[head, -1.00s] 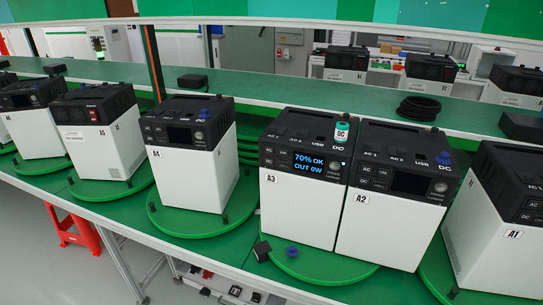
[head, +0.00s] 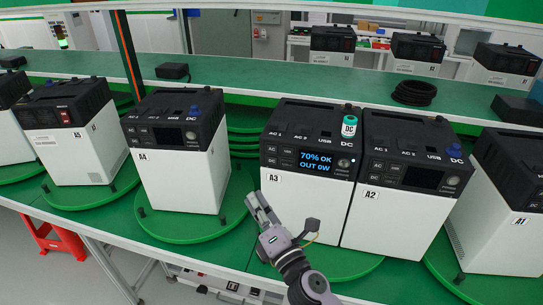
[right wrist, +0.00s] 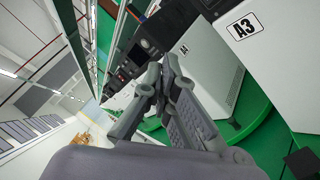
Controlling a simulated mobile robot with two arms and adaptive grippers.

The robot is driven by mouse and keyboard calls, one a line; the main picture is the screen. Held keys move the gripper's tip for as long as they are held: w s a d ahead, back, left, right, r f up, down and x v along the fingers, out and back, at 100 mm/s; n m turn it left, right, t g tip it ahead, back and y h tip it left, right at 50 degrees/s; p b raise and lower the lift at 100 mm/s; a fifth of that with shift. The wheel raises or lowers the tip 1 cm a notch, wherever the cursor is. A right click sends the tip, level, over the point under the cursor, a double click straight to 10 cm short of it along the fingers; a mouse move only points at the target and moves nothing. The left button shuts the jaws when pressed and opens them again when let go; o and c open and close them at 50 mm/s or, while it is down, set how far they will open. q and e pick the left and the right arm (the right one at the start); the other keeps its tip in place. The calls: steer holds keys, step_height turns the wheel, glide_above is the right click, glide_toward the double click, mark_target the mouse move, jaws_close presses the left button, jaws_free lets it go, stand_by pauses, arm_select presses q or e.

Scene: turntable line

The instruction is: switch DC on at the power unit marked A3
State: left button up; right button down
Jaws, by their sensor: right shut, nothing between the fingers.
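The power unit marked A3 (head: 300,205) stands on a green turntable in the middle of the head view. Its display (head: 316,163) is lit and reads 70% OK, OUT 0W. Small AC and DC buttons (head: 278,156) sit left of the display. A green-and-white piece marked DC (head: 349,127) stands upright at its DC outlet. My right gripper (head: 256,199) is shut and empty, low at A3's front left corner, below the buttons. In the right wrist view its fingertips (right wrist: 162,72) are together, with A3's label (right wrist: 243,27) to their right. My left gripper is not in view.
Unit A2 (head: 395,215) stands close against A3's right side. Unit A4 (head: 176,175) is on its own turntable to the left, with a gap between. Unit A1 (head: 505,210) is at the right. A black cable coil (head: 414,92) lies on the shelf behind.

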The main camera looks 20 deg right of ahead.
mark_target(272, 160)
steer(key=shift+s+r, duration=0.15)
steer(key=shift+r, duration=0.6)
steer(key=shift+d, duration=0.1)
steer(key=shift+w+d, duration=0.8)
steer(key=shift+w, duration=0.45)
steer(key=shift+w+d, duration=0.85)
steer(key=shift+w, duration=0.35)
steer(key=shift+w+d, duration=0.8)
steer(key=shift+w, duration=0.45)
steer(key=shift+w+d, duration=0.1)
steer(key=shift+w, duration=0.05)
steer(key=shift+w+d, duration=0.15)
steer(key=shift+w, duration=0.05)
